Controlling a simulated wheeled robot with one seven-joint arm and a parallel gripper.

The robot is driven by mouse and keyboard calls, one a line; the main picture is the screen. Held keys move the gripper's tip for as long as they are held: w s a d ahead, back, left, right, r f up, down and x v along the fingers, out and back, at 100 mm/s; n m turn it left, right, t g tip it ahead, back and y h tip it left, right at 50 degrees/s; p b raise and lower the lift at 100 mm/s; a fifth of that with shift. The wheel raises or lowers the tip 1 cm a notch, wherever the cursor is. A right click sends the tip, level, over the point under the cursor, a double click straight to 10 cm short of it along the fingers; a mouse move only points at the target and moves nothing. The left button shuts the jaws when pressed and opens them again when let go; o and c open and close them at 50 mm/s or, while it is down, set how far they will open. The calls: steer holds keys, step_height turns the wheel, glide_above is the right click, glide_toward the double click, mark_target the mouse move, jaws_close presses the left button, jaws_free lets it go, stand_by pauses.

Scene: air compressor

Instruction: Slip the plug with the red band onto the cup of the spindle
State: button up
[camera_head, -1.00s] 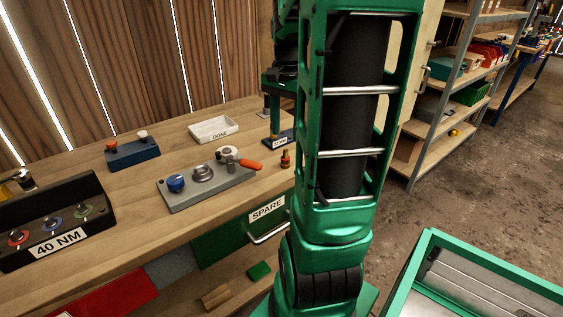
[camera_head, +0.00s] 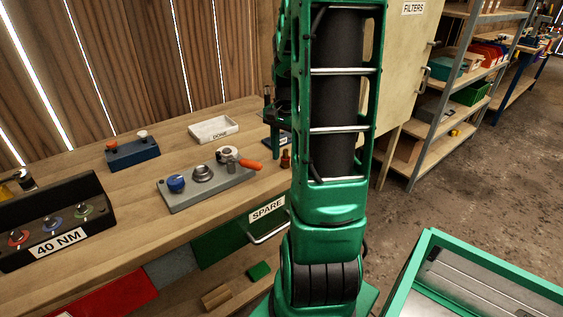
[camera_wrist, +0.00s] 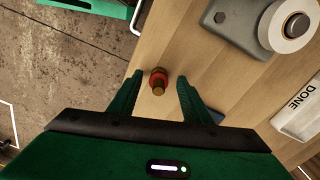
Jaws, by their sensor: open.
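A small brass-coloured plug with a red band (camera_wrist: 158,80) stands on the bench in the wrist view. In the head view the plug (camera_head: 285,160) stands right of the grey plate, close beside my arm. My gripper (camera_wrist: 157,88) is open, with one finger on each side of the plug in the picture; I cannot tell its height above the bench. The grey plate (camera_head: 215,193) carries a blue knob (camera_head: 176,184), a silver cup-like part (camera_head: 203,173) and a round part with an orange handle (camera_head: 250,165). I cannot tell which part is the spindle.
A blue base (camera_head: 270,144) is partly hidden by my arm. It shows close to the right finger in the wrist view (camera_wrist: 212,116). A white DONE tray (camera_head: 213,129) lies behind the plate. A black 40 NM box (camera_head: 88,235) and a blue block (camera_head: 133,154) stand left.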

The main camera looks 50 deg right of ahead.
steer(key=shift+f, duration=0.3)
jaws_close()
steer(key=shift+r, duration=0.1)
